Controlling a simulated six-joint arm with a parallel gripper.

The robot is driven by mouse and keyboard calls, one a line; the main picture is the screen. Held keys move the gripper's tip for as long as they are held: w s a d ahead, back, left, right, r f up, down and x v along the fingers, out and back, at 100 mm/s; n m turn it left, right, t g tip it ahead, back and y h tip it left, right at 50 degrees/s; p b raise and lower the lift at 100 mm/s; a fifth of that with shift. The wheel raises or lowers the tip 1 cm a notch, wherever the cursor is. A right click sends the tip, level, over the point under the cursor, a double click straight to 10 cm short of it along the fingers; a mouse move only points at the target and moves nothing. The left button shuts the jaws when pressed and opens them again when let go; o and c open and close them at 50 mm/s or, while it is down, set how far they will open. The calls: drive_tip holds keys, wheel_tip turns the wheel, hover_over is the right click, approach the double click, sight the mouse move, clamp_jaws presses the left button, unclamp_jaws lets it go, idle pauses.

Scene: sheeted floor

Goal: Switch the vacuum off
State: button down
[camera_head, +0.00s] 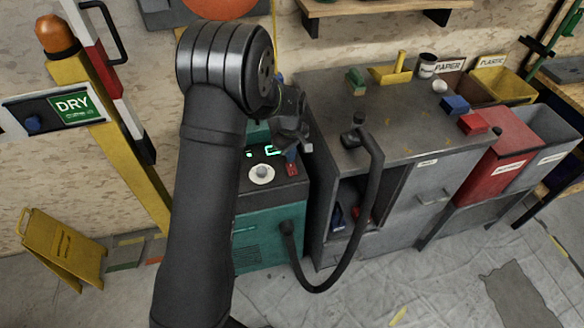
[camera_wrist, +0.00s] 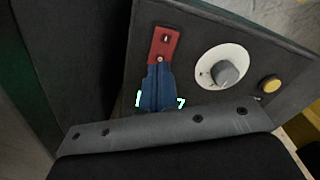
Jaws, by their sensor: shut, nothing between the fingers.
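The vacuum (camera_head: 262,238) is a teal box with a dark sloping control panel, partly hidden behind my arm. On the panel is a red switch plate (camera_head: 292,170), which also shows in the wrist view (camera_wrist: 164,43) with a small switch on it. A white dial with a grey knob (camera_head: 262,173) sits beside the plate and also shows in the wrist view (camera_wrist: 222,70). A lit green display (camera_head: 270,151) is partly covered by my fingers. My gripper (camera_head: 291,157) is shut and empty, its blue fingertips (camera_wrist: 159,68) over the plate's near end. Whether they touch it is unclear.
A yellow button (camera_wrist: 270,84) is near the panel's edge. A black hose (camera_head: 372,190) loops from the vacuum up to the grey bench (camera_head: 400,125) at right. A yellow post (camera_head: 125,150) and a folded yellow floor sign (camera_head: 62,250) stand left. The floor at front right is mostly free.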

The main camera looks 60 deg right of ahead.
sight(291, 165)
drive_tip(key=shift+f, duration=1.2)
idle(0.6)
drive_tip(key=shift+r, duration=3.55)
drive_tip(key=shift+f, duration=0.1)
wheel_tip(291, 165, down, 7)
drive_tip(key=shift+r, duration=0.1)
